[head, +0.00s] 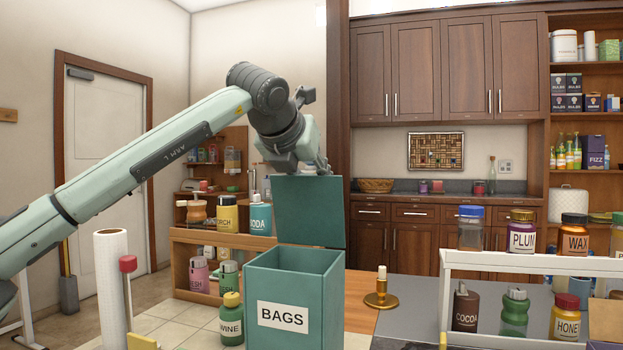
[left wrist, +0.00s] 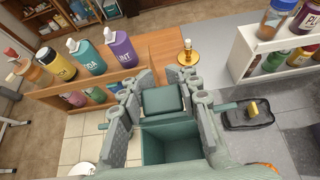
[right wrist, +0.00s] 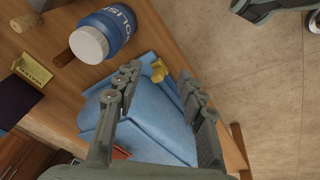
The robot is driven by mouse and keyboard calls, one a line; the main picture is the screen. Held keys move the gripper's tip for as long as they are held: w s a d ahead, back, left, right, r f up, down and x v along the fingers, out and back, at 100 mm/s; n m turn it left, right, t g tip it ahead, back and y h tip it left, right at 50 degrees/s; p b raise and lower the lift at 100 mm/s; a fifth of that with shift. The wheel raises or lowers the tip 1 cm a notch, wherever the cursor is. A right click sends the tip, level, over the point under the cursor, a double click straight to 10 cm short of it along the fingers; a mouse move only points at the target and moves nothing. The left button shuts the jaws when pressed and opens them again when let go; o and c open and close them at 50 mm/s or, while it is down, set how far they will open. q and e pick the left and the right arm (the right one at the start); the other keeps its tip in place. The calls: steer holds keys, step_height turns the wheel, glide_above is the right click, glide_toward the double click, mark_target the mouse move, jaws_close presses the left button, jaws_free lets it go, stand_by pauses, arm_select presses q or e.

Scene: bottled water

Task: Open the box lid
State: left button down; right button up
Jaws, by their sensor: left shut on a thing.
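The teal box labelled BAGS (head: 290,318) stands on the light tiled counter. Its lid (head: 308,212) stands nearly upright at the back edge, and the open inside shows. My left gripper (head: 316,166) is at the lid's top edge in the head view. In the left wrist view the lid (left wrist: 163,100) is between the fingers of my left gripper (left wrist: 167,90), which is shut on it. The box inside (left wrist: 172,148) shows below. My right gripper (right wrist: 160,82) is open above a blue object (right wrist: 155,115). It is outside the head view.
A yellow-capped green bottle (head: 231,322) stands just left of the box. A brass candle holder (head: 381,290) stands to its right. A white rack (head: 530,264) with jars is further right. A paper roll (head: 112,285) is at the left. A blue jar (right wrist: 110,35) lies near my right gripper.

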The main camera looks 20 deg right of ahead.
arm_select(q)
steer(key=c, duration=1.2)
jaws_free()
steer(key=shift+a+r, duration=0.1)
steer(key=shift+r, duration=0.15)
steer(key=shift+o, duration=0.8)
steer(key=shift+f, duration=0.15)
steer(key=shift+s, duration=0.2)
steer(key=v, duration=1.2)
